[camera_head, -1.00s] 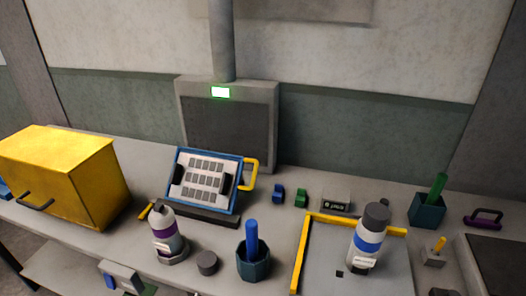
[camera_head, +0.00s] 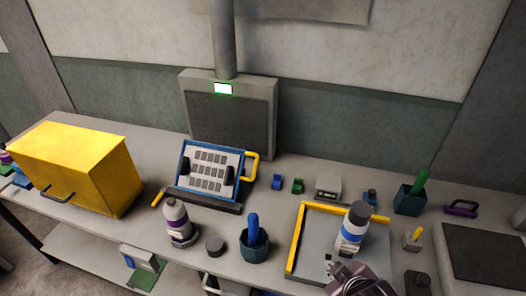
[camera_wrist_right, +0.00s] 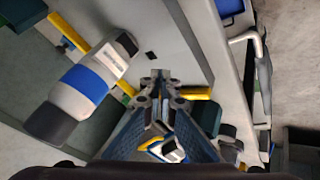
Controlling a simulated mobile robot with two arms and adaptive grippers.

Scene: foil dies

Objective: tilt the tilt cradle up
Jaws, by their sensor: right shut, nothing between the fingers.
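The tilt cradle (camera_head: 189,193) stands left of the middle of the bench in the head view. Its blue-framed bed slopes toward me, with its back edge raised above a dark base. A pale plate with grey patches (camera_head: 210,170) lies in it between two black clamps. A yellow loop handle (camera_head: 253,166) sticks out on its right side. My right gripper (camera_head: 329,264) is at the bottom edge of the head view, over the yellow-edged tray, well apart from the cradle. In the wrist view the right gripper (camera_wrist_right: 161,78) is shut and empty. My left gripper is not in view.
A white-and-purple bottle (camera_head: 177,222), a dark puck (camera_head: 215,246) and a teal cup with a blue handle (camera_head: 254,246) stand in front of the cradle. A blue-banded bottle (camera_head: 352,230) stands on the tray (camera_head: 311,235). A yellow box (camera_head: 75,165) is at left.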

